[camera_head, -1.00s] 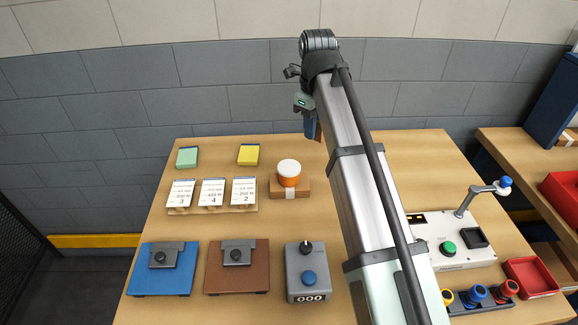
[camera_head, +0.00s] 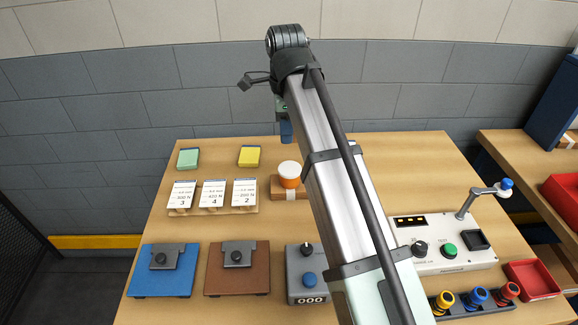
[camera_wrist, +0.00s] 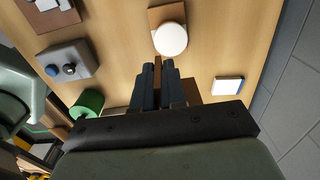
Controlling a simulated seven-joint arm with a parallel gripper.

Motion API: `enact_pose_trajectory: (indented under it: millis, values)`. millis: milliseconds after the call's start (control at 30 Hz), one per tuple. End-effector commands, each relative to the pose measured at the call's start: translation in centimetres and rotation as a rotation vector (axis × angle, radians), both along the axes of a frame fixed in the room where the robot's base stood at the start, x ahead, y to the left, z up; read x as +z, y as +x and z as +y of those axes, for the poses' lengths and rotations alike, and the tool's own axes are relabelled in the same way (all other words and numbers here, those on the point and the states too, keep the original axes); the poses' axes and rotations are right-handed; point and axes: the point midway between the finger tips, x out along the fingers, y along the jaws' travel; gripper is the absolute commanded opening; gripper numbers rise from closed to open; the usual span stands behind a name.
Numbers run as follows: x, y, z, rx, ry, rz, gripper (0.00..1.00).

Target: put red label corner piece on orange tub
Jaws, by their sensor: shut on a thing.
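The orange tub (camera_head: 289,182) with a round white lid stands on a wooden block with a white label, left of my arm in the head view. In the wrist view its white lid (camera_wrist: 170,39) lies just beyond the fingertips. My gripper (camera_head: 287,138) appears above and behind the tub in the head view, fingers pointing down. In the wrist view my gripper (camera_wrist: 160,66) is shut on a brown piece (camera_wrist: 191,92), partly hidden by the dark blue fingers. No red label shows on it, so I cannot confirm it is the corner piece. It appears apart from the lid.
Three numbered cards (camera_head: 213,193) stand left of the tub. A grey button box (camera_head: 303,262) is in front. A green cylinder (camera_wrist: 88,103) and a white square pad (camera_wrist: 228,85) show in the wrist view. A control panel (camera_head: 440,243) is at the right.

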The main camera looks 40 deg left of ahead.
Motion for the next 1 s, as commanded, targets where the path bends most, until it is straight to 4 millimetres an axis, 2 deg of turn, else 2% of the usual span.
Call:
enact_pose_trajectory:
  millis: [400,567,800,1000]
  values:
    - [-5.6,-0.1,-0.1,0.005,-0.001,0.001,0.0]
    - [-6.7,0.0,0.0,0.004,0.0,0.0,0.0]
    - [-9.4,0.0,-0.1,0.004,-0.001,0.001,0.0]
    - [-9.8,0.0,0.0,0.004,0.0,0.0,0.0]
